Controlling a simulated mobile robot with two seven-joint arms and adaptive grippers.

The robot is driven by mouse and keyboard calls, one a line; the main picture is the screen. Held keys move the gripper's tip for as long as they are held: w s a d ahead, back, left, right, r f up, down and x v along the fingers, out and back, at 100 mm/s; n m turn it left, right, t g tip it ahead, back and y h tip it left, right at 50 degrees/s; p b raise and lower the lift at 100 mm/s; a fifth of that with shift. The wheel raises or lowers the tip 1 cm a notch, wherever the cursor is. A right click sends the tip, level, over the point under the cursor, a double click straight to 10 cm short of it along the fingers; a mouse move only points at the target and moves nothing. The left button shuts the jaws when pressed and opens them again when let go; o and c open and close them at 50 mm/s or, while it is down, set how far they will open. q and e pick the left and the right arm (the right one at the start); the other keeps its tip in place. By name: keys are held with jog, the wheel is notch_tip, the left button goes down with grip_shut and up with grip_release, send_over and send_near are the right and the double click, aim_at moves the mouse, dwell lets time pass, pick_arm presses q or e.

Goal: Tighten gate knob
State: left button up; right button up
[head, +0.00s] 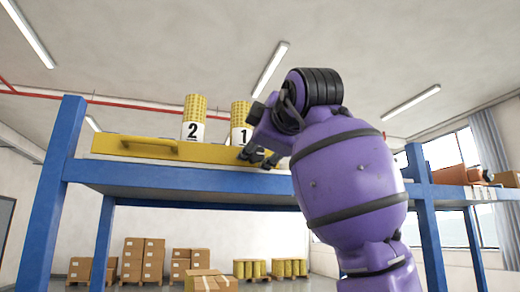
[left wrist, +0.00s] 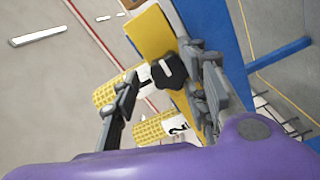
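The yellow gate (head: 110,144) runs along the blue frame's top in the head view. It also shows in the left wrist view (left wrist: 150,35). A black knob (left wrist: 168,71) sits on the gate in the left wrist view. My left gripper (left wrist: 164,66) is open, with one finger on each side of the knob. I cannot tell whether the fingers touch it. In the head view my left gripper (head: 259,157) is at the gate's right part, and the knob is hidden there. My right gripper is not in view.
Yellow mesh rolls labelled 2 (head: 194,118) and 1 (head: 239,118) stand behind the gate, close to my gripper. The blue frame (head: 60,190) has posts and a crossbeam below. Stacked boxes (head: 143,258) stand far back. An orange object (head: 455,175) lies at the right.

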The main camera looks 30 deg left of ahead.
pick_arm(q)
jog(key=shift+s+a, duration=0.1)
jog(key=shift+s, duration=0.05)
jog(key=shift+s+d+f, duration=0.1)
jog(key=shift+s+d, duration=0.15)
jog(key=shift+d, duration=0.15)
jog(key=v, duration=1.1)
